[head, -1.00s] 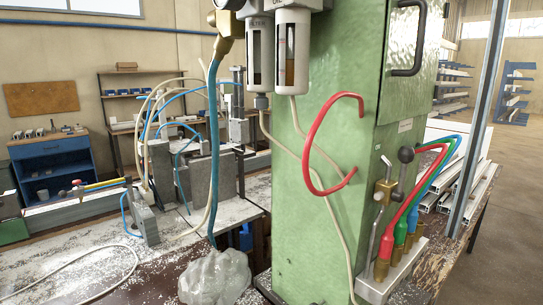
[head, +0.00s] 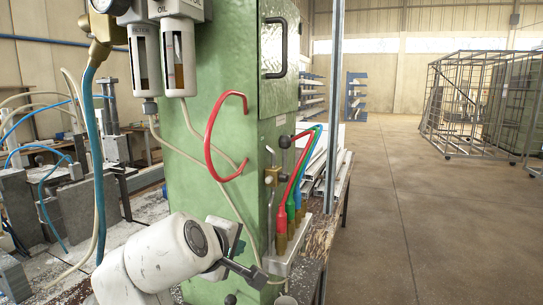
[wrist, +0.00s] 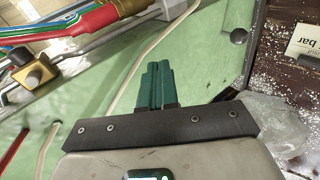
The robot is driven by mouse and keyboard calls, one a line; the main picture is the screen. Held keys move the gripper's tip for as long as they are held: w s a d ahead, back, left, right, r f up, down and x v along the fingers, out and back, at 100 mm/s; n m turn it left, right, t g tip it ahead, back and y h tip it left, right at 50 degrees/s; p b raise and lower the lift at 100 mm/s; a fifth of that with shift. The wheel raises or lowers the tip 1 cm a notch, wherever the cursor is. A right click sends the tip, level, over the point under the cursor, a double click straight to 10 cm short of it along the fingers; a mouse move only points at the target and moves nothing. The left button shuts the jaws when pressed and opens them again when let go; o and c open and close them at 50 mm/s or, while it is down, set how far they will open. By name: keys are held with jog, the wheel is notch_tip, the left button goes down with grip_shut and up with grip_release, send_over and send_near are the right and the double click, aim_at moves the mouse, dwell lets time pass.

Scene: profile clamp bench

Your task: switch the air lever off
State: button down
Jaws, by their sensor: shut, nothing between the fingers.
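The air lever has a black ball knob (head: 285,142) above and to the right of a brass valve (head: 271,177) on the green cabinet's side. My gripper is low in front of the cabinet in the head view, its fingers mostly hidden there. In the wrist view my gripper's teal fingers (wrist: 157,68) are together and empty, over the green panel. A brass fitting (wrist: 36,74) on metal rods shows at that view's upper left, apart from the fingers.
Red, green and blue hoses (head: 297,190) run into brass ends on a pale manifold (head: 288,258) below the valve. A red hose loop (head: 208,150) sticks out from the cabinet (head: 185,130). A clear plastic lump (wrist: 285,122) lies right of my gripper. Open floor (head: 410,200) is at right.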

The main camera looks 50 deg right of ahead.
notch_tip(320, 180, up, 13)
jog(key=a+h+b, duration=0.1)
jog(key=a+h, duration=0.1)
jog(key=g+h+b, duration=0.1)
jog(key=g, duration=0.1)
send_near(282, 140)
jog(key=v, duration=0.7)
jog(key=shift+w+a+m, duration=0.1)
jog(key=shift+w+m, duration=0.1)
jog(key=shift+m, duration=0.2)
jog(key=p+x, duration=0.1)
jog(key=x, duration=1.3)
jog(key=shift+s+p, duration=0.2)
jog(key=shift+p, duration=0.15)
